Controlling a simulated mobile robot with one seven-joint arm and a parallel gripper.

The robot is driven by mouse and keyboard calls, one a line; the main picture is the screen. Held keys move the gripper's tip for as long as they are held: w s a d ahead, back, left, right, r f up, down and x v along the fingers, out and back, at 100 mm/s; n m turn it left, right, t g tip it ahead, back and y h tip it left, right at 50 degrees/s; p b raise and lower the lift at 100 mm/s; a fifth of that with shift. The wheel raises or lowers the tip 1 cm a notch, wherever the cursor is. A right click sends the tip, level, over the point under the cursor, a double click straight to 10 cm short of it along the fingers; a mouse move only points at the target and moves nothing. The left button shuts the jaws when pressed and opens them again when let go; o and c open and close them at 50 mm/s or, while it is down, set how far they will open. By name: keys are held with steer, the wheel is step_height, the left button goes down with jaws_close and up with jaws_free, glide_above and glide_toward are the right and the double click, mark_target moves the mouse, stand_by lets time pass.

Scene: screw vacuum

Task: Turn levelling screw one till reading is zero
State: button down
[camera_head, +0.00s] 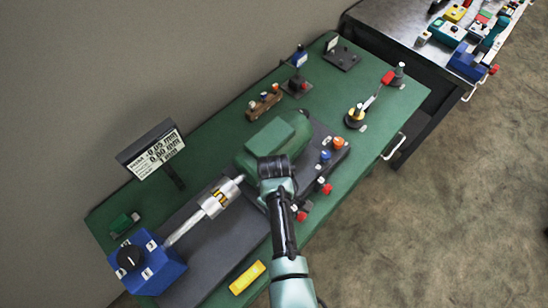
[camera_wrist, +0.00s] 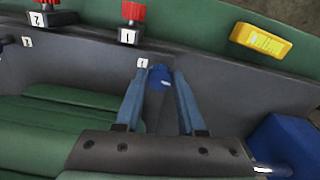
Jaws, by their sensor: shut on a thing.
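My gripper (camera_wrist: 160,74) is shut on a small blue screw head (camera_wrist: 160,77), which sits between its fingertips on the dark grey base plate (camera_wrist: 215,85). A small white label (camera_wrist: 142,62) beside the screw seems to read 1. In the head view my arm hides the gripper and this screw. The readout panel (camera_head: 157,156) at the left of the bench shows several lines; the upper ones look like 0.05 mm and 0.00 mm, but the digits are small.
The green machine (camera_head: 272,140) stands beside my arm, with a coupling (camera_head: 220,197) and blue motor (camera_head: 147,262) at left. Red-topped screws stand nearby, one labelled 1 (camera_wrist: 130,14) and one labelled 2 (camera_wrist: 48,4). A yellow level (camera_head: 247,277) lies near the front edge.

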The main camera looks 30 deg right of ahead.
steer(key=shift+w+n, duration=0.1)
steer(key=shift+n, duration=0.4)
steer(key=c, duration=0.5)
jaws_free()
steer(key=shift+r, duration=0.1)
step_height(320, 180, up, 13)
steer(key=b, duration=0.1)
stand_by(0.6)
